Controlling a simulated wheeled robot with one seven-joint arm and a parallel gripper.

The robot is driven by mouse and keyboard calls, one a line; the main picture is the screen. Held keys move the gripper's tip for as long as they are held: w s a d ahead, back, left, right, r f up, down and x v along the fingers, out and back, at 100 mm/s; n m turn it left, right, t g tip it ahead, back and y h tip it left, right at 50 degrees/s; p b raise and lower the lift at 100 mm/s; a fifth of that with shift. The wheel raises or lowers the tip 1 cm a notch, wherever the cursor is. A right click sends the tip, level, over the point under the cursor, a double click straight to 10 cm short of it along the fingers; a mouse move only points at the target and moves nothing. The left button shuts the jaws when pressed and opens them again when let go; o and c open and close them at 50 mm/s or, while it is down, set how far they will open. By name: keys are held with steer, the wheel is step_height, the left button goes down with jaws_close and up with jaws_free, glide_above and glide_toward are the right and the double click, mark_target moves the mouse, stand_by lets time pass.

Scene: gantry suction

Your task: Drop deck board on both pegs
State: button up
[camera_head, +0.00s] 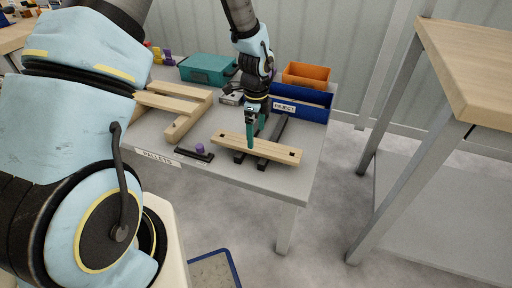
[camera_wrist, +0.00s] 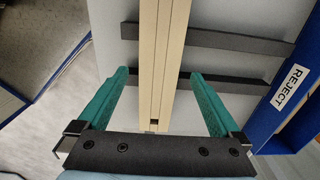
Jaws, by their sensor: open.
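The deck board (camera_head: 273,151) is a pale wooden plank lying across two dark bars near the table's front edge. A dark square mark or hole shows near each end. My gripper (camera_head: 255,139) is over the board's middle, pointing down, with its teal fingers apart. In the wrist view the open gripper (camera_wrist: 160,76) has one finger on each side of the board (camera_wrist: 163,40), with gaps between. To the left, a wooden pallet frame (camera_head: 178,104) has a small dark spot, perhaps a peg or hole, on its near end. I cannot make out two pegs clearly.
A purple knob (camera_head: 199,148) stands on a black strip beside the PALLETS label (camera_head: 158,158). A blue REJECT bin (camera_head: 312,109), an orange bin (camera_head: 306,74) and a teal case (camera_head: 207,68) stand behind. A wooden-topped bench (camera_head: 470,70) is at right.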

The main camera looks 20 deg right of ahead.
mark_target(255, 144)
step_height(255, 144, down, 4)
steer(key=shift+a+f, duration=0.1)
steer(key=shift+c, duration=0.4)
steer(key=c, duration=1.4)
